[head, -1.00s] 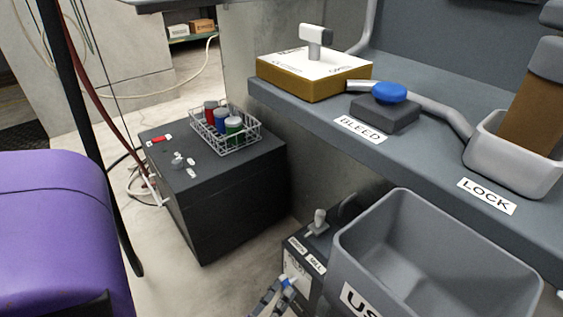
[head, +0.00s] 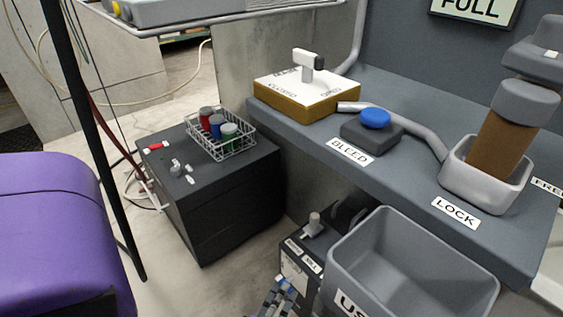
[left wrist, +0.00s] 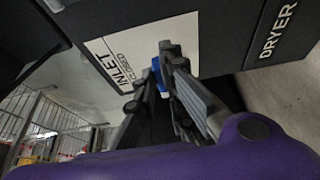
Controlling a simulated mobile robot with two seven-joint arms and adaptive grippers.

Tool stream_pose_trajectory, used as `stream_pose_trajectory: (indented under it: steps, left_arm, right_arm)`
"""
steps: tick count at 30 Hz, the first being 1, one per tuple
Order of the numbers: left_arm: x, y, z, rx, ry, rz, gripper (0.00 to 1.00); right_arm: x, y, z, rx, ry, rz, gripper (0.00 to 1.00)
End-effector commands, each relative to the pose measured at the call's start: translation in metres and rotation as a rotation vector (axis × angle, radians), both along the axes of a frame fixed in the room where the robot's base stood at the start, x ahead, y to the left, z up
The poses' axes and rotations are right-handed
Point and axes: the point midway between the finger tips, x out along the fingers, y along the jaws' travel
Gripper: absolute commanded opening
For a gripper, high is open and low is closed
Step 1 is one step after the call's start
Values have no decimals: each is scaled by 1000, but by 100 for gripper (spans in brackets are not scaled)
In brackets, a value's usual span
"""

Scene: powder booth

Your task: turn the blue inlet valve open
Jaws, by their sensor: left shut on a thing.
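The blue inlet valve (left wrist: 157,70) shows as a small blue patch between the fingers in the left wrist view, beside a white plate (left wrist: 118,62) lettered INLET and CLOSED. My left gripper (left wrist: 154,80) is shut on the valve; its fingers hide most of the handle, so its exact angle is unclear. In the head view my left gripper (head: 276,296) is at the bottom edge, at the front of a dark dryer box (head: 306,258), with a bit of blue (head: 283,279) at its tips. My right gripper is not in view.
A grey bin (head: 412,262) stands right beside the dryer box. Above is a shelf with a BLEED button (head: 375,119), a lever block (head: 305,100) and a LOCK cup (head: 487,178). A black cabinet (head: 225,215) with a wire basket (head: 222,140) stands left; floor shows between.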

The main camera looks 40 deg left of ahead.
Motion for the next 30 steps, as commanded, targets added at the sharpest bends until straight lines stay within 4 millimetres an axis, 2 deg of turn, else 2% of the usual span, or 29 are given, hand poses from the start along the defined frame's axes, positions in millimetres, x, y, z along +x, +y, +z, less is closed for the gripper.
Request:
stream_pose_trajectory:
  steps: [19, 20, 23, 30]
  left_arm:
    - [0, 0, 0, -47, 4, 0, 0]
    - [0, 0, 0, -46, 4, 0, 13]
    - [0, 0, 0, -46, 4, 0, 26]
    - [0, 0, 1, -46, 4, 0, 28]
  right_arm:
    - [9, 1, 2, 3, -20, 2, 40]
    - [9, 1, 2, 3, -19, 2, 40]
    - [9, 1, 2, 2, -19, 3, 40]
    - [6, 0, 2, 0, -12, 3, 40]
